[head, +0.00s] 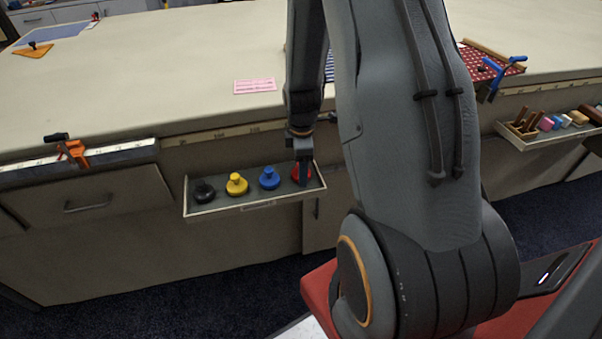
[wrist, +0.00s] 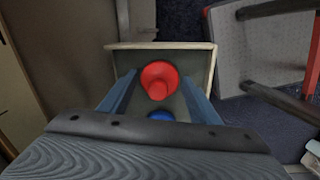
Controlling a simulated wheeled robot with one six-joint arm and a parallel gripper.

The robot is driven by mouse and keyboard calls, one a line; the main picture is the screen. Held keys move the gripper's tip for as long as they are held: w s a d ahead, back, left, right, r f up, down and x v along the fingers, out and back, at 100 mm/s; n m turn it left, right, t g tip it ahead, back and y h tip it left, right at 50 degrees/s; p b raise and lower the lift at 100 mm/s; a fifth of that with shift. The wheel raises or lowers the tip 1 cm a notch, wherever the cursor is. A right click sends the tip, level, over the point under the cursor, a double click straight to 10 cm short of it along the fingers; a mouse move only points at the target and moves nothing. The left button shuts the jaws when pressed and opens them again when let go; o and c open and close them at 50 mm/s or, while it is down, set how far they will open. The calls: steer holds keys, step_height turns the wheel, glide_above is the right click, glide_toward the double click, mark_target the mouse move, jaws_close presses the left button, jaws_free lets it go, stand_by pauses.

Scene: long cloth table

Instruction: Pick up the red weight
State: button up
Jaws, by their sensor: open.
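In the head view the red weight (head: 296,171) is partly hidden behind my gripper (head: 304,180). In the wrist view my gripper (wrist: 160,88) is open, with one finger on each side of the red weight and gaps between. I cannot tell whether the fingers touch the tray floor.
In the tray, a blue weight (head: 269,178), a yellow weight (head: 237,184) and a black weight (head: 204,192) stand left of the red one. A pink card (head: 255,86) lies on the table.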

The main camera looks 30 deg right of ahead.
steer(key=shift+f, duration=0.15)
steer(key=c, duration=1.2)
